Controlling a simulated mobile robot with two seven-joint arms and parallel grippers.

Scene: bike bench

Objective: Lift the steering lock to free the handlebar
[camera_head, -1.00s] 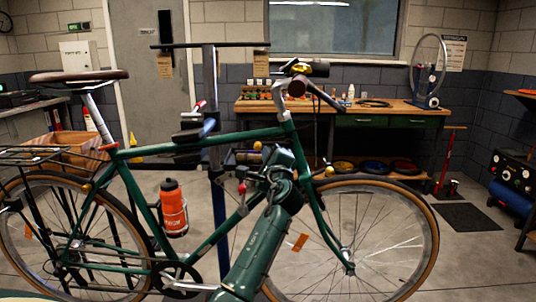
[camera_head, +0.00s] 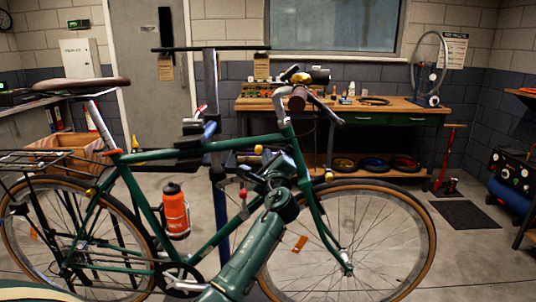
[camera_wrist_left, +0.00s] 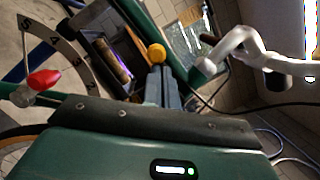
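The green bicycle (camera_head: 215,146) stands side-on, its handlebar (camera_head: 298,98) at the top right. A yellow knob (camera_head: 258,149), apparently the steering lock's, shows beside the frame near the head tube. My left gripper (camera_head: 264,161) is at this knob. In the left wrist view the gripper's grey fingers (camera_wrist_left: 165,84) are close together, with the yellow knob (camera_wrist_left: 156,53) at their tips; they look shut on it. The lock's body is hidden. My right gripper is not in view.
A blue stand post (camera_head: 220,205) rises behind the frame. An orange bottle (camera_head: 175,215) sits inside the frame. The silver handlebar stem (camera_wrist_left: 232,48) and a black cable lie close right of my fingers. A workbench (camera_head: 400,107) stands at the back; the floor at right is partly clear.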

